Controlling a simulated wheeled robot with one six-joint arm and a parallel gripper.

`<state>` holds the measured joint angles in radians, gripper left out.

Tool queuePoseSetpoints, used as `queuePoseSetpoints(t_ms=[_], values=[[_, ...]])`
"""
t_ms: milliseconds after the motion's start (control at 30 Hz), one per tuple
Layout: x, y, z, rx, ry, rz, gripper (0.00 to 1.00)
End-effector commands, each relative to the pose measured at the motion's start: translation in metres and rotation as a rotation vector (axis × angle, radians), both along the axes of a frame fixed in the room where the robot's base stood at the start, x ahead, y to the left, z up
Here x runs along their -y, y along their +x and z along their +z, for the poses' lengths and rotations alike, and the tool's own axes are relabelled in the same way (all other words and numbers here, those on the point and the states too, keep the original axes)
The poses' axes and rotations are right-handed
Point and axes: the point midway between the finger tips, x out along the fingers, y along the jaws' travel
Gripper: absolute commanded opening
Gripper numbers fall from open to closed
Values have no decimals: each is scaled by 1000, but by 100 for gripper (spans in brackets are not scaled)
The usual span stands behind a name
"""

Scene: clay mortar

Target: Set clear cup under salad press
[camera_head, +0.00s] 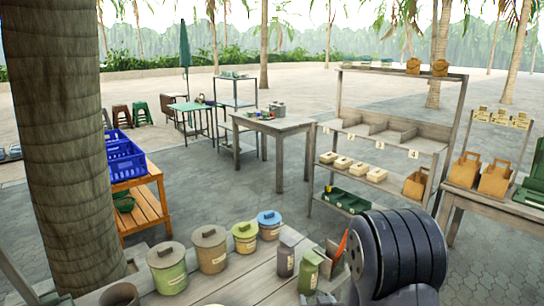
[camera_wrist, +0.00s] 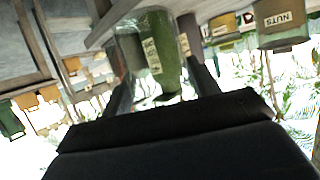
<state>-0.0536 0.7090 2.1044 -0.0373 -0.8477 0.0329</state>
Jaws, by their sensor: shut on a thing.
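My gripper (camera_wrist: 156,58) shows in the wrist view with a dark finger on each side of a see-through cup-like shape, which I take for the clear cup (camera_wrist: 132,48). A green labelled canister shows in line with it, so the cup's outline is hard to separate. In the head view my dark arm link hides the gripper and the cup. I cannot make out a salad press for certain in either view.
Lidded jars (camera_head: 209,249) and a green canister (camera_head: 310,271) stand on the near wooden counter (camera_head: 240,285). A palm trunk (camera_head: 62,140) rises at left, beside an orange bench with blue crates (camera_head: 125,160). A shelf rack (camera_head: 378,130) stands right. Paving between the tables is clear.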

Motion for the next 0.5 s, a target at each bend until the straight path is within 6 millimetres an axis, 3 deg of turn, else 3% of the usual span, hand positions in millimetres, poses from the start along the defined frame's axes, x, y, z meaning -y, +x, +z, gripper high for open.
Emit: queuePoseSetpoints(t_ms=[100, 200, 500], values=[[22, -15, 1, -2, -11, -51, 34], [29, -23, -3, -2, -16, -70, 34], [32, -51, -42, -6, -18, -77, 34]])
